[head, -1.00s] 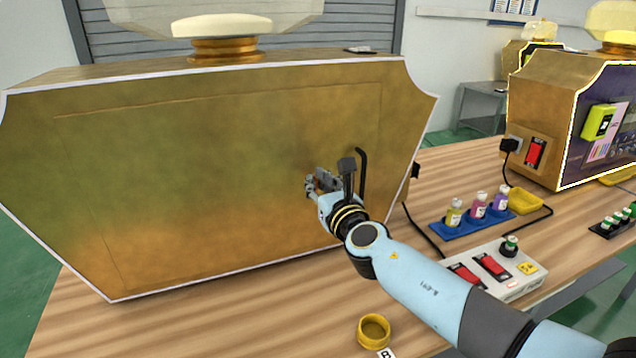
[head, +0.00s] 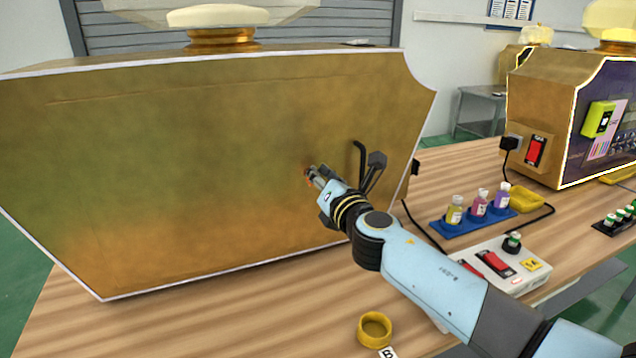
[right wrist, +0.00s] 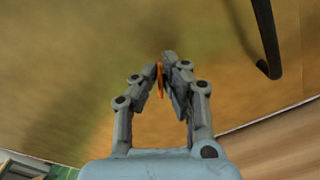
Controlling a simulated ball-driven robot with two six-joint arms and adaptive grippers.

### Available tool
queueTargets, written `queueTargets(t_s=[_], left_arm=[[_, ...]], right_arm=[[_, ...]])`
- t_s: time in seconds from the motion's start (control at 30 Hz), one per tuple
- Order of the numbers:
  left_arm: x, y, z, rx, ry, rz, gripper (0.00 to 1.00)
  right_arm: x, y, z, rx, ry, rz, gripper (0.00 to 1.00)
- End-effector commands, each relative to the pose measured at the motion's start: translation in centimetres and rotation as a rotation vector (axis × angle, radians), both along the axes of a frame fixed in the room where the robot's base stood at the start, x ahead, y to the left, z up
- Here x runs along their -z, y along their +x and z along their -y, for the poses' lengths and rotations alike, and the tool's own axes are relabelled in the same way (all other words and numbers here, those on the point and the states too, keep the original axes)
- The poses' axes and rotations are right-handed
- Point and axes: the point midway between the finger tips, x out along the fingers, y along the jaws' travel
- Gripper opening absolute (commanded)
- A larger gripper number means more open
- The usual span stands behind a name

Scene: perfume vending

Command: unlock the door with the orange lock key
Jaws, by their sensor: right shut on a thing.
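My right gripper (head: 314,176) is at the gold door panel (head: 180,170) of the large machine, right of the panel's middle. In the right wrist view its fingers (right wrist: 163,82) are closed on the thin orange key (right wrist: 160,80), which shows edge-on between the fingertips. A small orange bit of the key (head: 308,174) shows at the fingertips in the head view. The key points toward the panel; I cannot tell whether it touches it. The lock hole is not visible. A black bent handle (head: 361,160) sits on the panel just right of the gripper. My left gripper is not in view.
A yellow round cap (head: 375,330) lies on the wooden table below my right arm. To the right are a blue tray (head: 470,224) with small bottles, a white switch box (head: 527,279) with a red switch, and a second gold machine (head: 545,105) with cables.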

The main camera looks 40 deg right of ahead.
Motion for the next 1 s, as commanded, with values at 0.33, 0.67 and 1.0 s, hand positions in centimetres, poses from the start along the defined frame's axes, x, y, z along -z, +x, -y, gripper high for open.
queueTargets(t_s=[0.33, 0.67, 1.0], left_arm=[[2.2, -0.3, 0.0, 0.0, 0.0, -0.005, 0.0], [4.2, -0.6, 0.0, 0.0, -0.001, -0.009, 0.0], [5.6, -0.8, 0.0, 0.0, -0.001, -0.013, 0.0]], right_arm=[[0.5, -0.1, 0.3, 0.0, 0.321, 0.077, 0.0], [0.9, -0.1, 0.5, 0.0, 0.617, 0.148, 0.0], [1.1, -0.1, 0.5, 0.0, 0.845, 0.203, 0.0]])
